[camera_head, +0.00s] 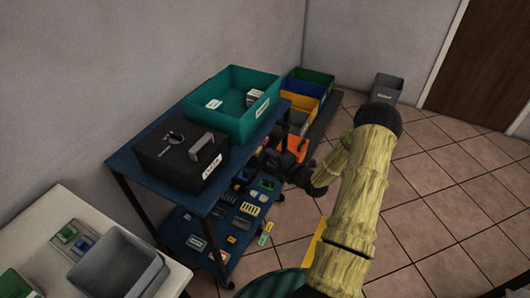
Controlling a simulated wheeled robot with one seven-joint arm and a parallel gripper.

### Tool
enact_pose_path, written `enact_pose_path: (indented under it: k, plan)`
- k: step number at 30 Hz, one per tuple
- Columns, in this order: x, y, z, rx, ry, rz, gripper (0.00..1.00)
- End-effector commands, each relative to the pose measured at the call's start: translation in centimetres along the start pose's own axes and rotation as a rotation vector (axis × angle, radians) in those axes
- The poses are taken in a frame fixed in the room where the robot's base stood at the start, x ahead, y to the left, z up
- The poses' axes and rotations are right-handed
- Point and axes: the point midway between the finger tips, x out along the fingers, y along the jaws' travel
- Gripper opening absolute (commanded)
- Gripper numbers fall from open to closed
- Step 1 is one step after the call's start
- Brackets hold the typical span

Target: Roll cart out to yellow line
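The blue two-tier cart (126,165) stands against the grey wall, left of centre. Its top shelf carries a teal bin (232,110) and a black box (178,158) with a handle and a label. Its lower shelf (176,232) holds several small coloured parts. A strip of the yellow line (315,240) shows on the floor to the right of the cart, partly hidden by my arm. My gripper (282,160) is dark and small at the cart's right side. I cannot tell whether it touches the cart, and its fingers are not clear.
A white table (40,219) with a grey bin (118,264) stands at the lower left, close to the cart. Coloured bins (312,78) stand behind the cart. A grey waste bin (387,88) stands by the wall near a brown door (485,65). Tiled floor at right is clear.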

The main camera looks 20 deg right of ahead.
Motion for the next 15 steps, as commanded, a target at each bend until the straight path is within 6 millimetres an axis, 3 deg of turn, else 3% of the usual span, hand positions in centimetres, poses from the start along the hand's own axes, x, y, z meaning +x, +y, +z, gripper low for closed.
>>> enact_pose_path:
  k: [6, 15]
  plan:
    - [3.4, 0.0, 0.0, 0.0, 0.001, 0.001, 0.25]
    - [4.3, 0.0, 0.0, 0.001, -0.001, 0.0, 0.25]
